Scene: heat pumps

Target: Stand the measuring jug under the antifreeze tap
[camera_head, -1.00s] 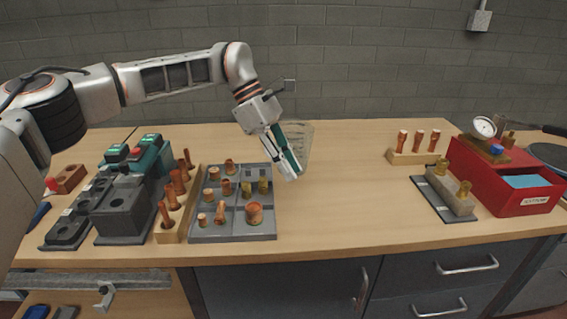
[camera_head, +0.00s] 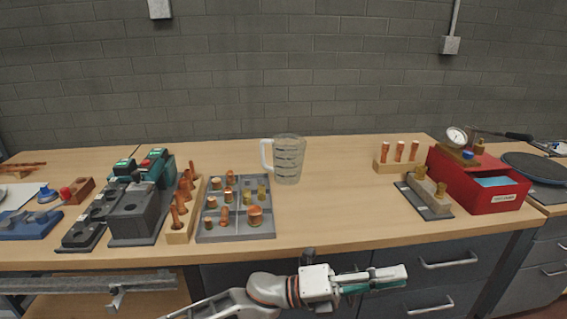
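The measuring jug (camera_head: 289,160) is clear with dark markings and a white handle on its left side. It stands upright on the wooden bench, behind and right of the grey fittings tray, with nothing holding it. My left gripper (camera_head: 405,276) is low in front of the bench's front edge, pointing right, well apart from the jug. Its fingers are seen from the side, so I cannot tell whether they are open or shut. My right gripper is not in view. I see no antifreeze tap.
The grey tray (camera_head: 235,233) holds copper and brass fittings. A wooden block of copper pieces (camera_head: 179,238) and dark machines (camera_head: 137,215) stand left of it. A red box (camera_head: 480,184) with a gauge stands at the right. The bench middle (camera_head: 340,205) is clear.

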